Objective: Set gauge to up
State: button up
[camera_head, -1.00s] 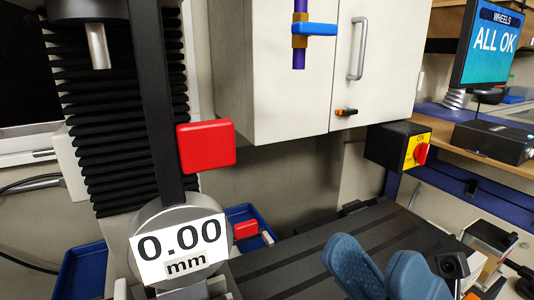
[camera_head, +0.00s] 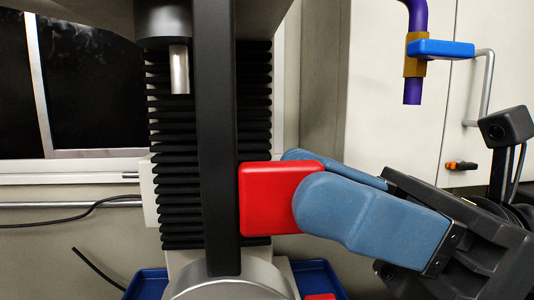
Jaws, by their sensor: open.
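The gauge has a dark upright bar (camera_head: 217,150) with a red block (camera_head: 265,200) on its right side. The top of its round grey head (camera_head: 225,287) shows at the bottom edge; its number display is out of view. My gripper (camera_head: 297,180) reaches in from the right with two blue fingers. One finger overlaps the right end of the red block in front, and the other shows behind its upper edge. The fingers are apart, with the block's end between them; I cannot tell whether they touch it.
A machine spindle (camera_head: 179,68) hangs at the upper left before black bellows (camera_head: 256,110). A purple pipe with a blue lever (camera_head: 441,49) is at the upper right, beside a white cabinet. Blue trays (camera_head: 148,284) lie low behind the gauge head.

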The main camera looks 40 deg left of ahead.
aim_at(239, 164)
jog(key=shift+p+x, duration=0.3)
jog(key=shift+x, duration=1.9)
grip_shut()
jog(key=shift+f, duration=0.1)
